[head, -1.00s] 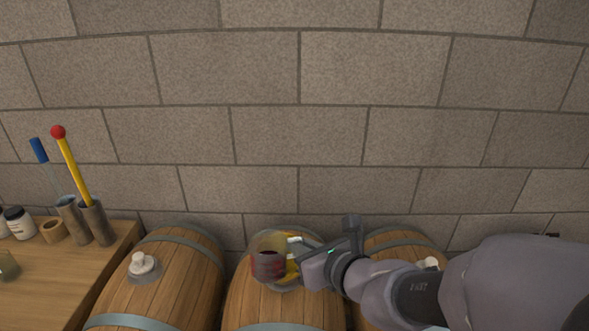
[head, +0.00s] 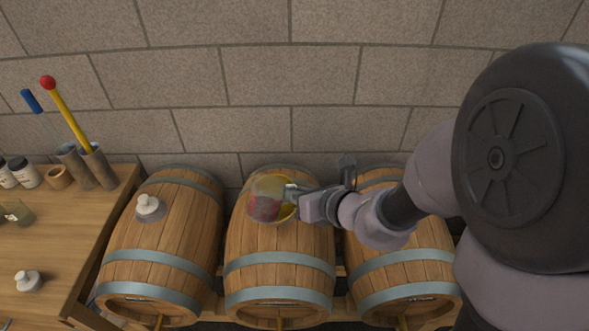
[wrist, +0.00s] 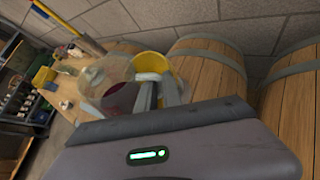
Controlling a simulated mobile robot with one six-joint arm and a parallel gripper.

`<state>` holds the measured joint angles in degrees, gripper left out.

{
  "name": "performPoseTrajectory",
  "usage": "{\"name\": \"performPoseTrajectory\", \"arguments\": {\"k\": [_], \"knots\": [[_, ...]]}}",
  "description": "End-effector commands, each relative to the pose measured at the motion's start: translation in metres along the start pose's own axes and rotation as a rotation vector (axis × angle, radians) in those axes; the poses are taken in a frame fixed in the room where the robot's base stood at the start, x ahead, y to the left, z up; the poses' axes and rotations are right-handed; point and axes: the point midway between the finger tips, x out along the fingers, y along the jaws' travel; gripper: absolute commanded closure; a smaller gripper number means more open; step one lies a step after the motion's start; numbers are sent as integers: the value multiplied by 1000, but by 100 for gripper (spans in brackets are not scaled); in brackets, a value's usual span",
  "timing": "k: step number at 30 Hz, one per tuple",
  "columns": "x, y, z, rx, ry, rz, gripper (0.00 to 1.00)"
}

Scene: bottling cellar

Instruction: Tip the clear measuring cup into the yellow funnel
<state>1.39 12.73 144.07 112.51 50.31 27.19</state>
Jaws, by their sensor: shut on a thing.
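The clear measuring cup (head: 264,207) holds dark red liquid and is in my gripper (head: 292,200) above the middle barrel. In the wrist view the cup (wrist: 106,82) is beside the fingers, with the red liquid low in it. My gripper is shut on the cup. The yellow funnel (head: 284,212) is on top of the middle barrel, mostly hidden behind the cup and gripper. In the wrist view the funnel's yellow rim (wrist: 152,62) shows just beyond the fingers. I cannot tell whether any liquid is running out.
The middle barrel (head: 278,247) stands between a left barrel (head: 170,235) with a white bung (head: 149,207) and a right barrel (head: 405,247). A wooden bench (head: 70,225) at the left holds jars, tubes with rods, and another white bung (head: 27,281). A block wall stands behind.

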Motion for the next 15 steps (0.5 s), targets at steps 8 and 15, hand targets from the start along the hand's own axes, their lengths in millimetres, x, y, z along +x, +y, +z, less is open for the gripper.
{"name": "performPoseTrajectory", "arguments": {"k": [8,15], "knots": [[2,3,-17,43,64,24,100],[2,3,-20,85,91,41,100]]}}
